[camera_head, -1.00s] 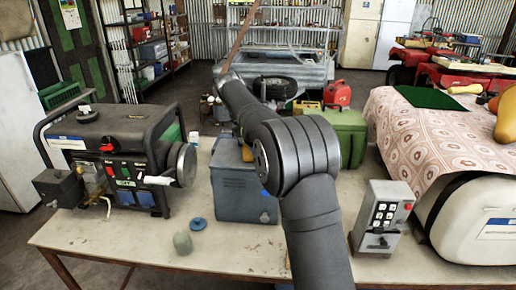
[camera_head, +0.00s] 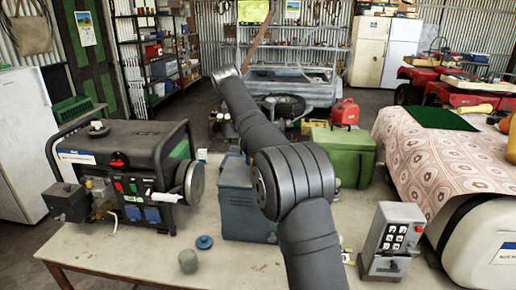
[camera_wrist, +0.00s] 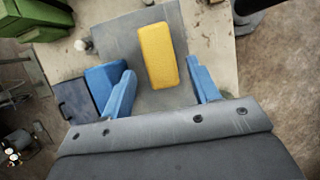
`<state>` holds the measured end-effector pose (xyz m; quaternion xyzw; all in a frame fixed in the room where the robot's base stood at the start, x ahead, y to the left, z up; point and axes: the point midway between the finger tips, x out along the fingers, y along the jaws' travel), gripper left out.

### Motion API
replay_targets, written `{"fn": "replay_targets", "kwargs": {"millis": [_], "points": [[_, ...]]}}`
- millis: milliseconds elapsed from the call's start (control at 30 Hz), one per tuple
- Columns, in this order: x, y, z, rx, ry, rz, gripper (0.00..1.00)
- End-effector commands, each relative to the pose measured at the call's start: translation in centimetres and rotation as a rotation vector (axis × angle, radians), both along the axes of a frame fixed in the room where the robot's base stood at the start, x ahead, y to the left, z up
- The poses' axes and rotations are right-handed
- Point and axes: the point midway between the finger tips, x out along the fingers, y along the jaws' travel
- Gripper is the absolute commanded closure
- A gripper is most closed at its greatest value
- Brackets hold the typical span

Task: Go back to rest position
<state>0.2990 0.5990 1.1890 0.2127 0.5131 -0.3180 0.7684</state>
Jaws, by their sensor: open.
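My arm (camera_head: 292,182) reaches away from the camera in the head view, over the blue-grey metal box (camera_head: 238,205) on the workbench, and hides part of it. My gripper (camera_wrist: 161,68) shows in the wrist view with its two blue fingers spread apart. A yellow block (camera_wrist: 158,55) appears between the fingers, with gaps on both sides. It seems to lie on a flat grey surface (camera_wrist: 112,38). My gripper's fingers cannot be made out in the head view.
A generator (camera_head: 130,170) stands on the workbench (camera_head: 130,245) at left. A blue cap (camera_head: 204,242) and a small greenish object (camera_head: 188,261) lie near the front. A green case (camera_head: 342,155) and a patterned cloth (camera_head: 420,160) are beyond.

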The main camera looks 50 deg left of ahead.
Motion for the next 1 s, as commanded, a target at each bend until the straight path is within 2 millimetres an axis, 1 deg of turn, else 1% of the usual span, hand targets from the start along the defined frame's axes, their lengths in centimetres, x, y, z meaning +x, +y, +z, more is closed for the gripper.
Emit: {"fn": "replay_targets", "kwargs": {"millis": [167, 267, 367, 467, 733, 767, 800, 900, 1000], "points": [[0.0, 0.0, -0.1, 0.0, 0.0, 0.0, 0.45], [0.2, -0.2, -0.6, -0.002, 0.001, -0.001, 0.45], [0.4, -0.5, -1.4, -0.002, 0.001, -0.001, 0.45], [0.8, -0.9, -2.7, -0.004, 0.002, -0.001, 0.45], [2.0, -2.2, -7.2, -0.002, 0.002, -0.001, 0.45], [2.1, -2.1, -7.2, 0.001, 0.001, 0.0, 0.45], [2.1, -2.0, -6.1, 0.005, -0.002, 0.0, 0.45], [2.1, -2.0, -4.7, 0.004, -0.001, 0.0, 0.45], [2.1, -2.0, -3.7, 0.002, 0.0, -0.001, 0.45]]}}
